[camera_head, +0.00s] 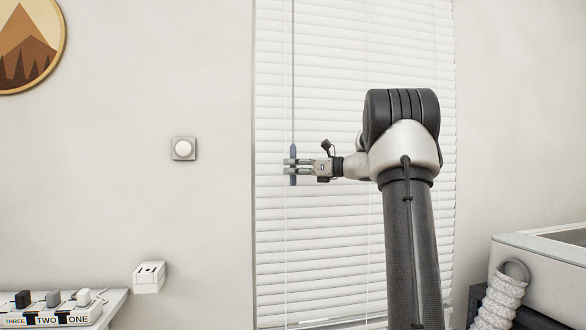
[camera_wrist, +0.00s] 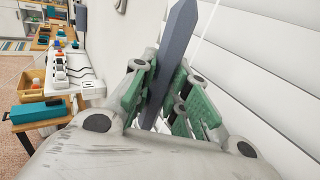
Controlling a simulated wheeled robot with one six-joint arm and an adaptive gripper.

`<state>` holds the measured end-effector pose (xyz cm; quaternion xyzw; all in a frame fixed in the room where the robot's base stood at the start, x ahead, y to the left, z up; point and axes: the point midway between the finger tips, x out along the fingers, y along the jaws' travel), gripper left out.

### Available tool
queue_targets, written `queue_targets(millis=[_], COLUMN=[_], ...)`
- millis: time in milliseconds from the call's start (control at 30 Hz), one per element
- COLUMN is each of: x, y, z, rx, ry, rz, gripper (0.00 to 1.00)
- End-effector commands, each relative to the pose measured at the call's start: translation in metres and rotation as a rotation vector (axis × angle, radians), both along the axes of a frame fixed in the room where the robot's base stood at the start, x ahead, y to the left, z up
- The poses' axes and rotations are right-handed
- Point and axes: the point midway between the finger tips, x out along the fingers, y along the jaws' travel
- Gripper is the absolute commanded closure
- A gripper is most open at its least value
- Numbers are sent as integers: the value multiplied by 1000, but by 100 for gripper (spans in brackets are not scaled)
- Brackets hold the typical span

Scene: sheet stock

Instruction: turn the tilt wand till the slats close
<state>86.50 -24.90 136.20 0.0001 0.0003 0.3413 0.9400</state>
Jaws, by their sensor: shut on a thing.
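The white window blind (camera_head: 320,230) hangs in the middle of the head view, its slats showing as pale, nearly flat horizontal bands; their exact tilt is hard to tell. The tilt wand (camera_head: 293,80) is a thin grey rod hanging near the blind's left edge, with a thicker blue-grey handle at its lower end. My gripper (camera_head: 291,166) comes from the right and is shut on this handle. In the wrist view the handle (camera_wrist: 178,50) stands between the green finger pads of my gripper (camera_wrist: 165,95). The wand hangs about upright in the head view.
A power strip (camera_head: 50,312) with plugs lies on a shelf at lower left. A grey-white machine with a hose (camera_head: 501,300) stands at lower right.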

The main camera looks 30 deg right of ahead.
Motion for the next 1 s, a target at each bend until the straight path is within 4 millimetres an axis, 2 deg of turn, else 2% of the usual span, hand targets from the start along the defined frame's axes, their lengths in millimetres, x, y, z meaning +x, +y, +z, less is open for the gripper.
queue_targets(millis=[267,700,733,800,833,1000], x=[0,0,0,0,0,0], y=[0,0,0,0,0,0], z=[-1,-1,-1,-1,0,0], rx=[1,1,1,1,1,0], ry=[1,1,1,1,1,0], rz=[77,86,86,85,86,86], gripper=[100,100,78,66,62,62])
